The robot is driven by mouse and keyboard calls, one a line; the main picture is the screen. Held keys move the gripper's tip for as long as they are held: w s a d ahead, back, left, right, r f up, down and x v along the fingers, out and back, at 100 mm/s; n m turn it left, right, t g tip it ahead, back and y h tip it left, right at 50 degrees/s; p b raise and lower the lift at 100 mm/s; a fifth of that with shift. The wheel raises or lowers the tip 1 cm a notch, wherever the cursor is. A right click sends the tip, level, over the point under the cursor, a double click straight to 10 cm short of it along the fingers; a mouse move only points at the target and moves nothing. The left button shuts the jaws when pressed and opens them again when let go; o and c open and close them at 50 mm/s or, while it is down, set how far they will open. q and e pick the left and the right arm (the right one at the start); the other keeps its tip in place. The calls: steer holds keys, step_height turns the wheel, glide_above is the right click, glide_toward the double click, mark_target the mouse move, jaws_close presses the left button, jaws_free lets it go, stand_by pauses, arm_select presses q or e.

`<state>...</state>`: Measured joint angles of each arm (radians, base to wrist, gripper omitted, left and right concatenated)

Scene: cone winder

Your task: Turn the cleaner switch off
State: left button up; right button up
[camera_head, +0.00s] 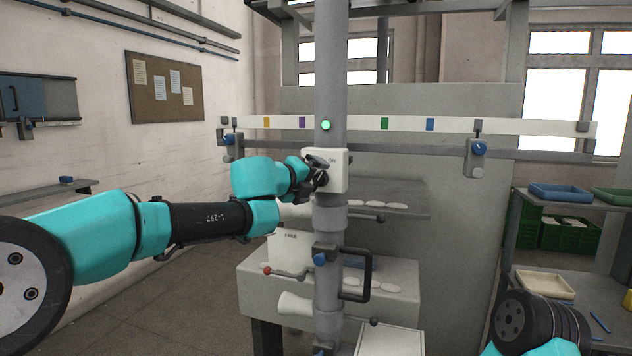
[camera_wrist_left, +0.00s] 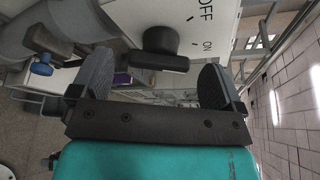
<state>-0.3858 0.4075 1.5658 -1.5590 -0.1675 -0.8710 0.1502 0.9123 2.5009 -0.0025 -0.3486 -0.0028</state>
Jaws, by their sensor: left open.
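The white switch box (camera_head: 338,170) is mounted on the grey vertical column, with a green light (camera_head: 325,125) glowing above it. In the left wrist view, the box face (camera_wrist_left: 215,25) carries the marks OFF and ON, and a black rotary knob (camera_wrist_left: 160,42) with a bar-shaped handle stands out from it. The bar's right end lies toward the ON side. My left gripper (camera_head: 314,178) is at the box front. It is open, its two dark fingers (camera_wrist_left: 155,85) on either side of the knob bar, with no clear contact. My right gripper is out of view.
A white rail (camera_head: 455,125) with coloured marks crosses behind. Open floor lies at left.

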arm_select(q)
steer(key=shift+x, duration=1)
steer(key=shift+c, duration=0.3)
steer(key=c, duration=0.9)
steer(key=shift+n+h, duration=0.3)
steer(key=shift+n, duration=0.4)
steer(key=n+t+h, duration=0.1)
steer(key=n, duration=0.2)
steer(key=shift+f+n, duration=0.1)
steer(key=shift+n, duration=0.3)
steer(key=n+t, duration=0.1)
steer(key=n, duration=0.2)
steer(key=n+t+h, duration=0.1)
steer(key=n, duration=0.2)
steer(key=shift+f+t, duration=0.15)
steer(key=shift+t, duration=0.15)
